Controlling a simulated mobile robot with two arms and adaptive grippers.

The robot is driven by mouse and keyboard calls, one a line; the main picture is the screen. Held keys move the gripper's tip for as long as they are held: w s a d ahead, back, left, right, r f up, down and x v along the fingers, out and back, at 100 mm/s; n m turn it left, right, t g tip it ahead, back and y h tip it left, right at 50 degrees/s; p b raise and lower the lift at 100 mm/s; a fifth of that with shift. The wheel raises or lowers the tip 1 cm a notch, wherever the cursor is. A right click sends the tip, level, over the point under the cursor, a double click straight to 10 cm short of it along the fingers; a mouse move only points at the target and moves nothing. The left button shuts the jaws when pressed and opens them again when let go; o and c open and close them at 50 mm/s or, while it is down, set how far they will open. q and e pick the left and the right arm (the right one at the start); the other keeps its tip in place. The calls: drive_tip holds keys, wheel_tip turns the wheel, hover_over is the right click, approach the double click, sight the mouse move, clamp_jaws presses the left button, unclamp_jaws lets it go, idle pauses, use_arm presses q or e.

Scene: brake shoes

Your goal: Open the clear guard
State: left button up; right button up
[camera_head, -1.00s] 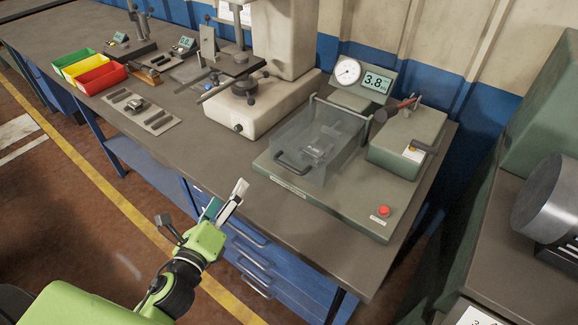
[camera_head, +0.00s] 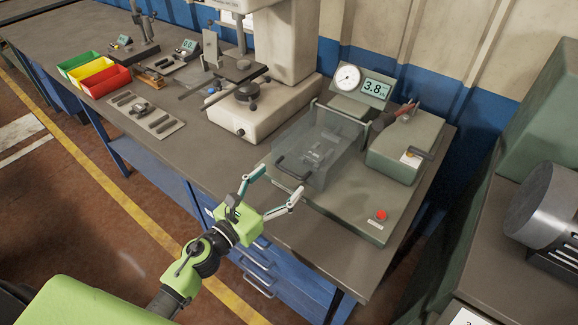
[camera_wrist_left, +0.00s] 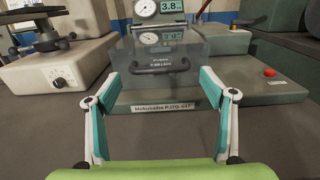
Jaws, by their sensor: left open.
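The clear guard (camera_head: 338,140) is a see-through box on the green test fixture (camera_head: 335,215), and it looks closed over a part inside. Its dark handle (camera_head: 290,170) is on the front face. My left gripper (camera_head: 275,187) is open and empty in front of the fixture, its fingers spread toward the handle. In the left wrist view the handle (camera_wrist_left: 160,68) lies ahead, between and beyond the open fingers (camera_wrist_left: 163,92), with a gap between. My right gripper is not in view.
A gauge and a display reading 3.8 (camera_head: 376,88) stand behind the guard. A red button (camera_head: 381,215) is at the fixture's front right. A pale press base (camera_head: 245,115) stands to the left. Coloured bins (camera_head: 95,72) are farther left. The bench front edge is below the gripper.

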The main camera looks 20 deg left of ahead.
sight(288, 173)
use_arm(q)
drive_tip(key=x, duration=0.5)
drive_tip(key=shift+p, duration=0.35)
drive_tip(key=shift+s, duration=0.1)
drive_tip(key=c, duration=1.3)
